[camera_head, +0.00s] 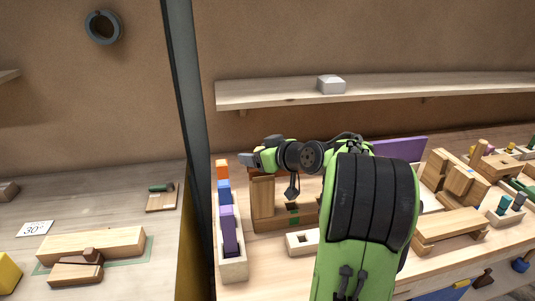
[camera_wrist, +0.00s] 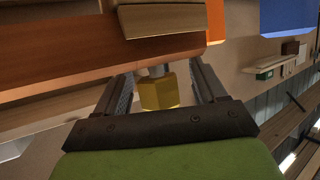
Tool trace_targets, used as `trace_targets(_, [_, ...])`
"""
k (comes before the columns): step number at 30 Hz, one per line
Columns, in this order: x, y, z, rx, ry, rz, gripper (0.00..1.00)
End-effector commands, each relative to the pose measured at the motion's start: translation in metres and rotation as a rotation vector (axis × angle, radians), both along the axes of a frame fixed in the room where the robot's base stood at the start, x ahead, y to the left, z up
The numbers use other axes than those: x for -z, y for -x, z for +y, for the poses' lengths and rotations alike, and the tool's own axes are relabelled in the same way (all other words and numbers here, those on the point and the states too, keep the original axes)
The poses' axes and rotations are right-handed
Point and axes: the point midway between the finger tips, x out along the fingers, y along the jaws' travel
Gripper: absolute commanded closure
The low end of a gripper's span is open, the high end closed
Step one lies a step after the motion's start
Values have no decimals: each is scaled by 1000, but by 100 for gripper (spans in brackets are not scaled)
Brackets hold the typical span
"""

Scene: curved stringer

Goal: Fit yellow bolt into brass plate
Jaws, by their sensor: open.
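A yellow bolt (camera_wrist: 158,93) with a short grey shank shows in the wrist view, between the two fingers of my gripper (camera_wrist: 163,84). The fingers are apart, with a visible gap on each side of the bolt head. The shank points towards a reddish-brown wooden piece (camera_wrist: 90,60); I cannot tell whether it sits in anything. In the head view my gripper (camera_head: 249,158) is at the bench's back left, above a wooden block (camera_head: 263,198). The bolt cannot be made out there. I cannot identify the brass plate in either view.
An orange block (camera_head: 222,170), a blue block (camera_head: 224,188) and a purple block (camera_head: 228,230) stand in a row at the bench's left edge. A dark post (camera_head: 187,90) rises just left of them. A wooden shelf (camera_head: 380,91) runs above. Wooden parts crowd the right.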

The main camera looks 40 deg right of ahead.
Motion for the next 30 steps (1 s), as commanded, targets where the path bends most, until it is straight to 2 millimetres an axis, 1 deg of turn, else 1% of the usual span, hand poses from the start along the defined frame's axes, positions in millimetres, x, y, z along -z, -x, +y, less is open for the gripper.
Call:
trace_targets(5, [-18,39,-5,7,3,-2,30])
trace_targets(12, [-44,102,-9,8,2,-2,30])
trace_targets(15, [-52,122,-10,6,2,-2,30])
trace_targets(18, [-57,134,-10,3,1,-1,30])
trace_targets(21, [-59,139,-10,1,1,-2,30])
trace_targets(30, [-59,140,-10,0,1,-1,30])
